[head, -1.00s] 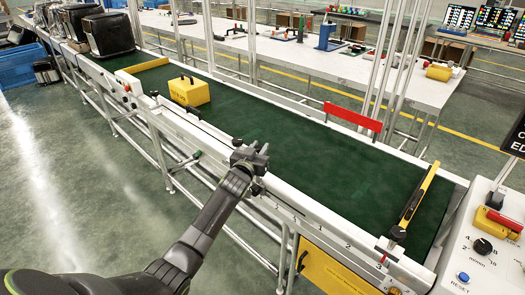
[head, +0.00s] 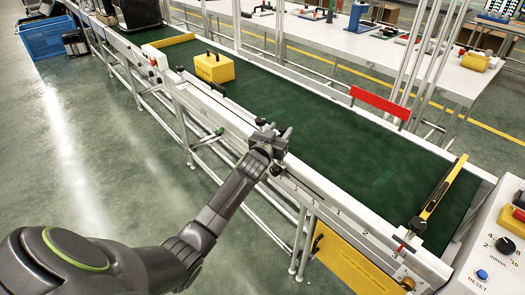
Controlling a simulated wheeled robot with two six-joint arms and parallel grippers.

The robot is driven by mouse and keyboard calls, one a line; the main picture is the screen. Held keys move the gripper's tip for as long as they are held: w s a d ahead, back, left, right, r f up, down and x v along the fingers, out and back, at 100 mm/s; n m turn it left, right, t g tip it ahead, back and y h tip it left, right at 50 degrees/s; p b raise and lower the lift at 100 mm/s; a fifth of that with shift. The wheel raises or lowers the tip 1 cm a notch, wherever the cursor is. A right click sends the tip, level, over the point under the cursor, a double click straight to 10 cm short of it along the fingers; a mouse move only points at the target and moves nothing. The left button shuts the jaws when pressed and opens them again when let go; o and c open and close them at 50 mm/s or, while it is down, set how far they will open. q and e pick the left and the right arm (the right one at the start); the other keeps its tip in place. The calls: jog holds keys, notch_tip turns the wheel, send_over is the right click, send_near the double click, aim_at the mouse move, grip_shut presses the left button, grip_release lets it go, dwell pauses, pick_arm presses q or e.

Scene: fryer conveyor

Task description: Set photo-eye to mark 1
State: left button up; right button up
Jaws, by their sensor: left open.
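My left gripper (head: 274,130) is open over the near side rail of the conveyor (head: 330,192), its fingers pointing away from me. A small dark knob (head: 277,170) shows just below it on the rail. I cannot tell whether the gripper touches anything there. Small printed marks (head: 338,213) run along the rail to the right; their digits are hard to read. A black knob (head: 417,224) with a red pointer (head: 403,242) sits near the right end of these marks, at the foot of a yellow-and-black bar (head: 443,188). I cannot tell for sure which fitting is the photo-eye. My right gripper is out of view.
A yellow box (head: 214,67) stands on the green belt (head: 330,135), up the line. A red plate (head: 380,102) stands at the far rail. A control panel (head: 497,250) with a dial and blue button is at right. The middle of the belt is clear.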

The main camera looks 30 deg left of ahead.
pick_arm(q)
jog(key=s, duration=1.5)
jog(key=shift+s+d+b, duration=0.25)
jog(key=shift+s+b, duration=0.05)
jog(key=shift+s, duration=0.05)
jog(key=s+a+f+g, duration=0.1)
jog(key=s+f+g, duration=0.25)
jog(key=f, duration=0.75)
jog(key=s+a+f+g, duration=0.15)
jog(key=s+f, duration=0.35)
jog(key=f, duration=0.6)
jog(key=s+a+f+g, duration=0.1)
jog(key=s+f+g, duration=0.25)
jog(key=f, duration=0.85)
jog(key=s+d+f+g, duration=0.1)
jog(key=s+f, duration=0.5)
jog(key=s, duration=0.6)
jog(key=s+d+f+g, duration=0.1)
jog(key=s+f+g, duration=0.3)
jog(key=s+f, duration=0.3)
jog(key=s+d+f+g, duration=0.2)
jog(key=s+f, duration=0.5)
jog(key=s, duration=1)
jog(key=shift+s+g, duration=0.15)
jog(key=shift+g, duration=0.5)
jog(key=shift+f, duration=0.1)
